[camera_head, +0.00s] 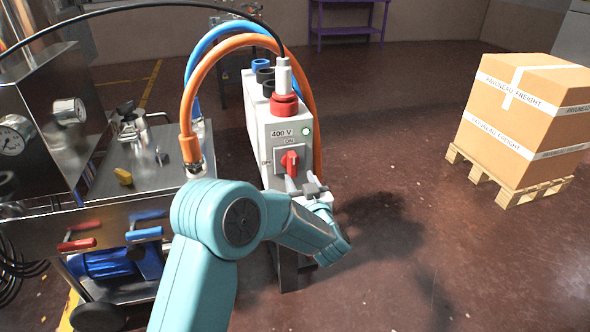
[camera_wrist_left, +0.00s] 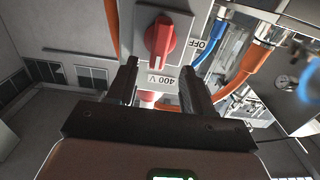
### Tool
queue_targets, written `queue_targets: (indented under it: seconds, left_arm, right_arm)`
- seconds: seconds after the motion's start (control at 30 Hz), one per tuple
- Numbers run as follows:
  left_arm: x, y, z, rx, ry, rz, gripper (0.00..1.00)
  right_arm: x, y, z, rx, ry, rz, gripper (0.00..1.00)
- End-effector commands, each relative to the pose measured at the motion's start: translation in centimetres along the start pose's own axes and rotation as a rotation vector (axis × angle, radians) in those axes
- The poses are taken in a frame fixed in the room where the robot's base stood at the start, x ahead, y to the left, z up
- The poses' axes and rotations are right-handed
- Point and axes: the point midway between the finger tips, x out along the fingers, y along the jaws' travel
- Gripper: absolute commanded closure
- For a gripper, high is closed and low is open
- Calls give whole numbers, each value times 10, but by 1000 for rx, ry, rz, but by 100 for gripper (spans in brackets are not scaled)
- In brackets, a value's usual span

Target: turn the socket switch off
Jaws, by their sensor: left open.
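The socket box (camera_head: 268,133) is a light grey housing on a post, marked 400 V, with a small green light. Its red rotary switch (camera_head: 290,162) sits on a grey plate on the front. The handle stands about upright, in line with the ON mark; OFF is at the left. My left gripper (camera_head: 301,184) is just below and in front of the switch. In the left wrist view the gripper (camera_wrist_left: 162,78) is open and empty, with the red switch (camera_wrist_left: 160,38) beyond the fingertips, seen upside down. My right gripper is not in view.
A red plug (camera_head: 284,104) stands in the box top, and orange (camera_head: 208,62) and blue hoses arch beside it. A steel machine (camera_head: 150,165) with gauges and valves is at the left. A carton (camera_head: 525,95) on a pallet (camera_head: 500,184) is at the right. The floor between is clear.

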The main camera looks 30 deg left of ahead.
Motion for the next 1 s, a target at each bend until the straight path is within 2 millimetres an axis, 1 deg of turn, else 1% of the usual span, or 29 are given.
queue_targets:
  seconds: [0.03,0.1,0.2,0.3,0.47,0.73,0.77,0.8,0.9,1.0]
  left_arm:
    - [13,-1,2,-2,1,-4,49]
    - [28,-1,1,-2,2,-3,49]
    - [45,0,1,-1,1,-3,49]
    - [58,2,1,-2,1,-1,49]
    - [68,3,1,0,0,1,49]
    - [69,4,0,0,-1,2,49]
    - [69,4,0,0,-1,2,59]
    - [69,4,0,0,0,2,72]
    - [68,4,0,0,0,1,100]
    - [68,4,0,-1,0,1,100]
  right_arm:
    - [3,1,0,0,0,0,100]
    - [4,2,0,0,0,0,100]
    - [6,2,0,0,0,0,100]
    - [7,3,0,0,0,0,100]
    - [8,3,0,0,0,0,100]
    - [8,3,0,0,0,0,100]
    - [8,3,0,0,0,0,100]
    - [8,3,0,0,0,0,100]
    - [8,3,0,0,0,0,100]
    - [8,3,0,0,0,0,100]
